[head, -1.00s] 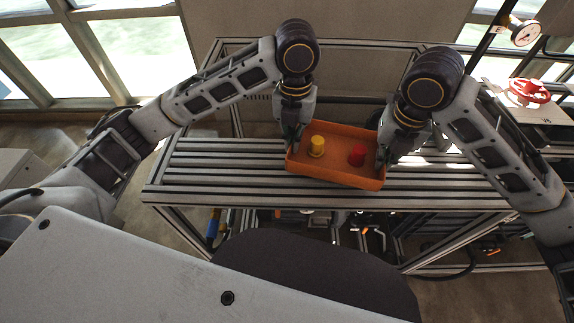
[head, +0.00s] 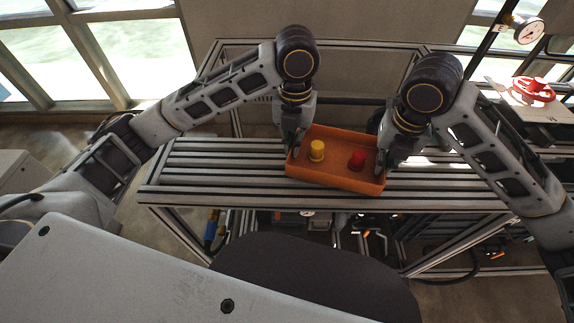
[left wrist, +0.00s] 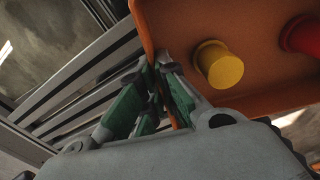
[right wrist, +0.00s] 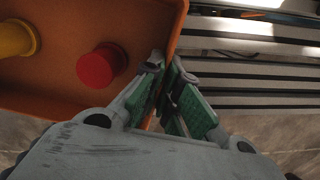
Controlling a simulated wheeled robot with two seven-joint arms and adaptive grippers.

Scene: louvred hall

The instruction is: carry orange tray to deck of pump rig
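The orange tray (head: 335,183) is level over the slatted deck (head: 220,180) of the pump rig, near its front edge; I cannot tell whether it touches the slats. A yellow cylinder (head: 317,151) and a red one (head: 356,160) stand in it; they also show in the left wrist view (left wrist: 219,65) and right wrist view (right wrist: 101,66). My left gripper (head: 293,150) is shut on the tray's left wall, its green-padded fingers (left wrist: 160,88) either side of it. My right gripper (head: 383,165) is shut on the right wall, with fingers (right wrist: 163,85) likewise close around it.
Bare slats lie left of the tray and to its right (head: 450,190). A frame rail runs behind the deck. A gauge (head: 529,30) and a red handwheel (head: 533,88) stand at the back right. Pipes and hoses show below the deck.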

